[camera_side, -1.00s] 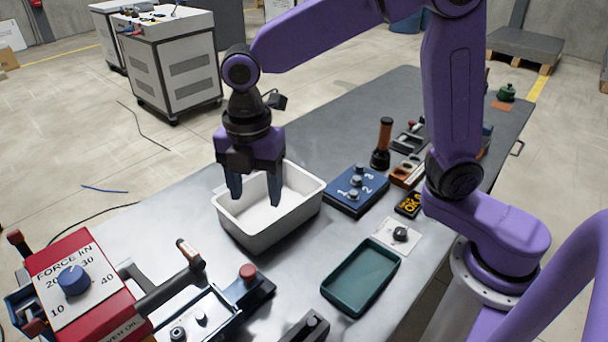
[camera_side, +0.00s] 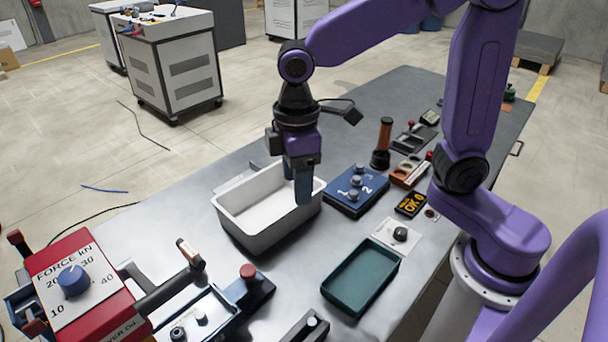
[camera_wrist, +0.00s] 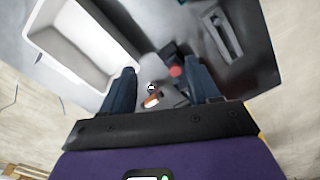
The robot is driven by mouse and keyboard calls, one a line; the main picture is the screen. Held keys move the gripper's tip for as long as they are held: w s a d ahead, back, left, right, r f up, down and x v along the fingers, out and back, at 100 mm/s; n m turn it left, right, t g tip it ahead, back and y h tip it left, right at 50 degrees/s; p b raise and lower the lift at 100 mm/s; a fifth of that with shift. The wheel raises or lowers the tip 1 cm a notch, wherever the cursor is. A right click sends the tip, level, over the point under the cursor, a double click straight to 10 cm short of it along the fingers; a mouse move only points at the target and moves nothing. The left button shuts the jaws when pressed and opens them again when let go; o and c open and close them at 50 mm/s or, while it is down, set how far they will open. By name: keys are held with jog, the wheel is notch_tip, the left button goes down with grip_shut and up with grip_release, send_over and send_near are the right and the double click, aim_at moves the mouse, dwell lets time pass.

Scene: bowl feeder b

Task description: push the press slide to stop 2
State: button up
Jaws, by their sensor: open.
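The red press (camera_side: 80,285) with a blue dial (camera_side: 73,281) marked FORCE kN stands at the lower left of the side view. Its dark rail with a red knob (camera_side: 247,271) runs along the table beside it, partly cut off by the frame. I cannot tell which part is the slide or read any stop marks there. A blue plate (camera_side: 342,204) with grey knobs bears the numbers 1, 2 and 3. My gripper (camera_side: 304,196) is open and empty, above the right side of the white bin. In the wrist view, a red knob (camera_wrist: 176,71) shows between the fingers.
The white bin (camera_side: 240,232) stands between the press and the blue plate; it also shows in the wrist view (camera_wrist: 62,62). A teal tray (camera_side: 336,296) lies at the front. An orange-handled tool (camera_side: 385,135) stands upright behind the plate.

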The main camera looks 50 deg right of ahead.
jog(key=shift+s+d+m, duration=0.3)
jog(key=shift+d+m, duration=0.3)
jog(key=shift+m, duration=0.4)
jog(key=n, duration=1.7)
send_near(248, 269)
notch_tip(248, 269, down, 8)
jog(key=shift+f, duration=0.25)
